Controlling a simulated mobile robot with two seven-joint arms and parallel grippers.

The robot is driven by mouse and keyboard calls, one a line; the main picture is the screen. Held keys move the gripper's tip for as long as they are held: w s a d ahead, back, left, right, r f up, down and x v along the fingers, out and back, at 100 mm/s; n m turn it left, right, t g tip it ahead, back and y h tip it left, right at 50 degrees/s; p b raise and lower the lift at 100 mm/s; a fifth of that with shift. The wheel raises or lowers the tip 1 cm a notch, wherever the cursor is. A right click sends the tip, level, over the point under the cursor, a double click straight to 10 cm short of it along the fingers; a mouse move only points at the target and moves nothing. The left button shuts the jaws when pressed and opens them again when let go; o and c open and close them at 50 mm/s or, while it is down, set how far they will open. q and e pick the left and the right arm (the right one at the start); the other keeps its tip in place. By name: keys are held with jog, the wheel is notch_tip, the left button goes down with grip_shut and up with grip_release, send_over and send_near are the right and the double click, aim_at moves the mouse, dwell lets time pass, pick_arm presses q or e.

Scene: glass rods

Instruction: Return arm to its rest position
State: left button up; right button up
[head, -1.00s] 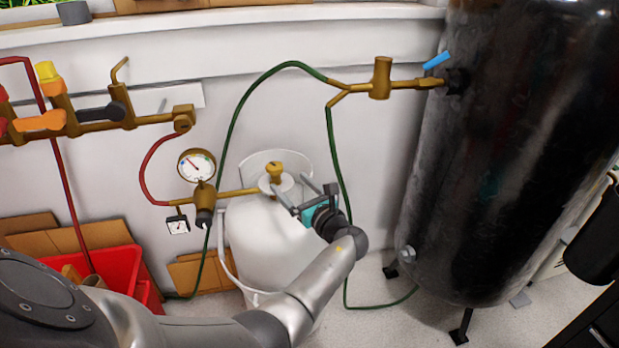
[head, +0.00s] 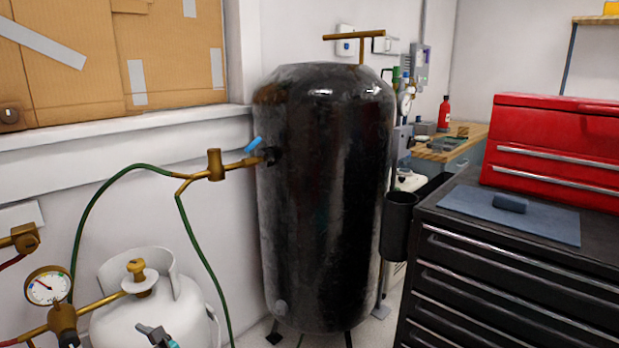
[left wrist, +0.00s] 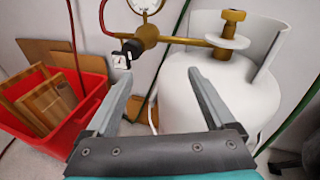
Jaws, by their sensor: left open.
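My left gripper (left wrist: 162,92) is open and empty in the left wrist view, with its two fingers spread in front of the white gas cylinder (left wrist: 180,95). Only the tip of this gripper (head: 155,335) shows at the bottom edge of the head view, in front of the cylinder (head: 150,310). The cylinder has a brass valve (head: 137,270) on top. No contact between gripper and cylinder shows. Most of my left arm is out of the head view. My right gripper is not in view.
A pressure gauge (head: 47,286) and brass pipe stand left of the cylinder. A tall black tank (head: 325,200) is in the middle, with a drawer cabinet (head: 500,270) and red toolbox (head: 560,150) at right. A red crate (left wrist: 88,112) with wooden pieces sits low left.

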pick_arm(q)
jog(key=s+d+f+n+g+h+p, duration=0.1)
jog(key=s+d+f+n+h+p, duration=0.2)
jog(key=s+f, duration=0.6)
jog(key=s+d+f+n+g+h+p, duration=0.25)
jog(key=s+d+f+h, duration=0.3)
jog(key=f, duration=0.85)
jog(key=s+d+f+n+h+p, duration=0.2)
jog(key=s+n, duration=0.5)
jog(key=s, duration=0.5)
jog(key=s+d+f+n+g+h+p, duration=0.1)
jog(key=s+d+f+n+h, duration=0.2)
jog(key=s+n, duration=0.4)
jog(key=s+d+f, duration=0.1)
jog(key=s+d, duration=0.1)
jog(key=s, duration=0.3)
jog(key=shift+s+h+p, duration=0.3)
jog(key=shift+h+p, duration=0.05)
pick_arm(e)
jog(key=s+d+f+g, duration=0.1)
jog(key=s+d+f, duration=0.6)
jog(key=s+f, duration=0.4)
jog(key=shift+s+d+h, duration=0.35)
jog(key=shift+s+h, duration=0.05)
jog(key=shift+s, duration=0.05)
